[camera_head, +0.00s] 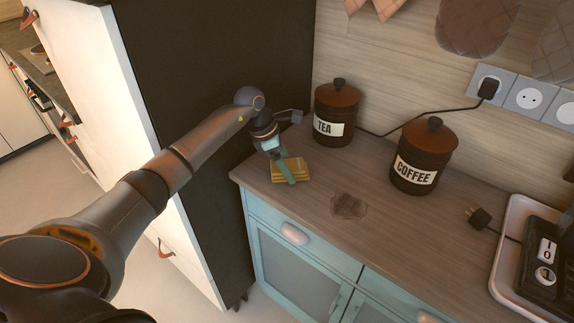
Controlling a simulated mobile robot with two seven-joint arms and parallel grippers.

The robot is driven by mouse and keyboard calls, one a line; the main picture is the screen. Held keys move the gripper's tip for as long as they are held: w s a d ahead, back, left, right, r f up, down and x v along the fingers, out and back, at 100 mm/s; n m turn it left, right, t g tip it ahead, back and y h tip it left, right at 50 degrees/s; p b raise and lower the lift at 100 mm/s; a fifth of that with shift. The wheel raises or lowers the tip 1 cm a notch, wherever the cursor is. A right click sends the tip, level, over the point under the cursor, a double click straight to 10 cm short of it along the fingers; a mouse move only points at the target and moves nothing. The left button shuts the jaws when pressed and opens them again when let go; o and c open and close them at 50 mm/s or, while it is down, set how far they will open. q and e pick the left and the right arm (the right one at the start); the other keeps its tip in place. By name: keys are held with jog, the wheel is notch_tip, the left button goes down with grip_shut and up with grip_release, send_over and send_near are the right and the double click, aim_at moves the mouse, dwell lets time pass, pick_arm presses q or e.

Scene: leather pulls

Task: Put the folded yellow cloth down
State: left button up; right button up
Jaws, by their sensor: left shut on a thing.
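The folded yellow cloth (297,165) is a small layered pad at the left end of the wooden counter, left of the brown tea canister. My left gripper (286,172) reaches down over it from my left arm and is shut on it, with one teal finger lying across its near side. The cloth is at or just above the counter top; I cannot tell whether it touches. My right gripper is not in view.
The tea canister (337,113) stands just right of the cloth, and the coffee canister (422,157) farther right. A dark stain (348,206) marks the counter (310,205). A loose plug (479,217) and a tray (507,255) are at the right. A tall dark cabinet side (215,60) bounds the left.

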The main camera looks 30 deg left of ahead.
pick_arm(q)
jog(key=o, duration=0.9)
jog(key=shift+f, duration=0.25)
jog(key=shift+c, duration=0.2)
jog(key=shift+o, duration=0.8)
jog(key=shift+f, duration=0.1)
jog(key=shift+s+d, duration=0.1)
jog(key=shift+s+f, duration=0.1)
jog(key=shift+d+r+p, duration=0.1)
jog(key=shift+r+p, duration=0.35)
jog(key=shift+p, duration=0.05)
jog(key=v, duration=1.2)
jog(key=shift+w+a+r+b, duration=0.15)
jog(key=shift+w+a+b, duration=0.1)
jog(key=shift+b, duration=0.2)
jog(key=shift+s, duration=0.1)
